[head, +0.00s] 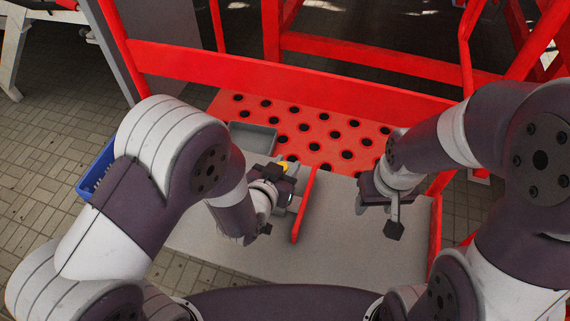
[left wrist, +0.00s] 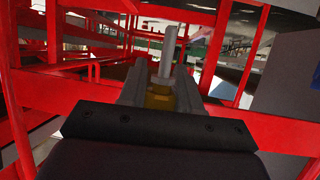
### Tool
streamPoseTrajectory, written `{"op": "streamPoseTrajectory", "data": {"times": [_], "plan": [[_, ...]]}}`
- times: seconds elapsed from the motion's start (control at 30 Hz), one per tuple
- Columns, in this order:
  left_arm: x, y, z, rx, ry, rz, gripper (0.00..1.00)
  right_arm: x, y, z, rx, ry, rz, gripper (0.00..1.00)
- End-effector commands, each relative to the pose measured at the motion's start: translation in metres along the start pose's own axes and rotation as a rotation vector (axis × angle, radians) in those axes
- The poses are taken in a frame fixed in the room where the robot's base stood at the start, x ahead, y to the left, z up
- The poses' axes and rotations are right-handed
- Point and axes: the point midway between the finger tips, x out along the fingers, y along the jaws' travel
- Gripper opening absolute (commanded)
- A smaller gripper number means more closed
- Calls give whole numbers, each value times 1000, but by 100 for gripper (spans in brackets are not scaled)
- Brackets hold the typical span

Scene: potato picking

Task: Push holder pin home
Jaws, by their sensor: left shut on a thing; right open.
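My left gripper (head: 284,172) is over the grey table, just left of the red divider. In the left wrist view its two fingers (left wrist: 160,88) are shut on a yellow piece (left wrist: 159,98). A grey pin (left wrist: 169,50) stands up beyond the yellow piece; I cannot tell how the two are joined. In the head view only a little of the yellow piece (head: 284,165) shows, and the gripper hides the rest. My right gripper (head: 377,205) is open over the table, right of the divider, with nothing seen in it.
A red panel with rows of dark holes (head: 330,130) lies behind the grippers. A grey tray (head: 253,138) sits at its left. A blue crate (head: 98,172) is at the far left. The low red divider (head: 305,207) splits the grey table (head: 340,250), whose front part is clear.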

Motion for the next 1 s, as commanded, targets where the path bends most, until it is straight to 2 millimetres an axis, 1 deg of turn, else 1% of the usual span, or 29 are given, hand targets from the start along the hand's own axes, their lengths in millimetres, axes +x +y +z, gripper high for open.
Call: {"op": "streamPoseTrajectory", "data": {"times": [0.03,0.13,0.23,1.0], "plan": [[5,0,12,0,0,0,4,12,0,2,0,0,0,52],[9,0,23,0,0,0,4,22,0,3,0,0,0,52],[12,0,28,0,0,0,4,28,0,3,0,0,0,52],[12,0,28,0,1,0,4,28,0,3,0,0,0,52]]}}
